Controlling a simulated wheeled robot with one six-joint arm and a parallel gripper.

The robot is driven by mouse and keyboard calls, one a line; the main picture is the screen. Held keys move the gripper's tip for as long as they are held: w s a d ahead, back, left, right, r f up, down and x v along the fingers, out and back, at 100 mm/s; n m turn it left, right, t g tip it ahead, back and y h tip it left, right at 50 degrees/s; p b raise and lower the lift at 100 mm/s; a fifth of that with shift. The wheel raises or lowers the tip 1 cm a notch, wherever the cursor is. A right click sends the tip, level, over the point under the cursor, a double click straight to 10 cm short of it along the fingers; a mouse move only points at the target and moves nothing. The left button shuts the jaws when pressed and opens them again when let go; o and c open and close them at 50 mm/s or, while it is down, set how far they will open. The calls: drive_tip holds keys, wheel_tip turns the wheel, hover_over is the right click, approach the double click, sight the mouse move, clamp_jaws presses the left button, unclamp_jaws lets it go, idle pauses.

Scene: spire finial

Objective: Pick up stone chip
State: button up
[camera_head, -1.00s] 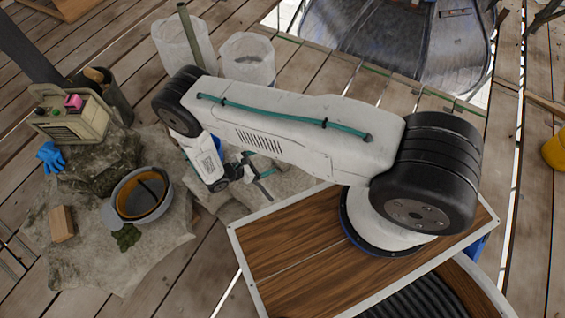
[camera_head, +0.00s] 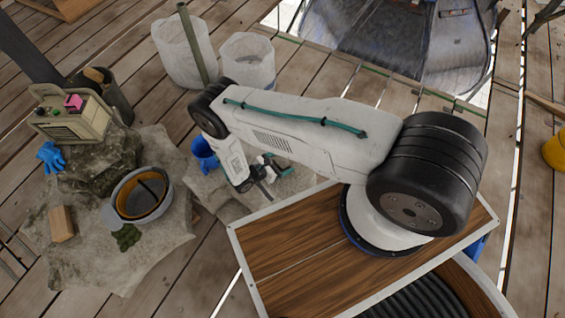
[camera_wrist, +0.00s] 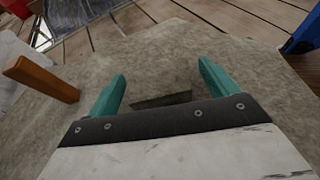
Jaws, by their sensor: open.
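In the wrist view, a thin dark flat piece (camera_wrist: 163,100), which looks like the stone chip, lies on the grey stone slab (camera_wrist: 175,60). It sits between the bases of the two teal fingers, and its near side is hidden by my gripper's dark palm. My gripper (camera_wrist: 161,72) is open, with the fingers wide apart and nothing clamped between them. In the head view, my gripper (camera_head: 271,179) hangs low over the slab; I cannot make out the chip there.
A bowl (camera_head: 142,194), a wooden block (camera_head: 62,223) and a boxy device (camera_head: 73,117) are further left. Two whitish buckets (camera_head: 247,60) stand behind.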

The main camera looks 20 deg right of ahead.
drive_tip(key=c, duration=1.2)
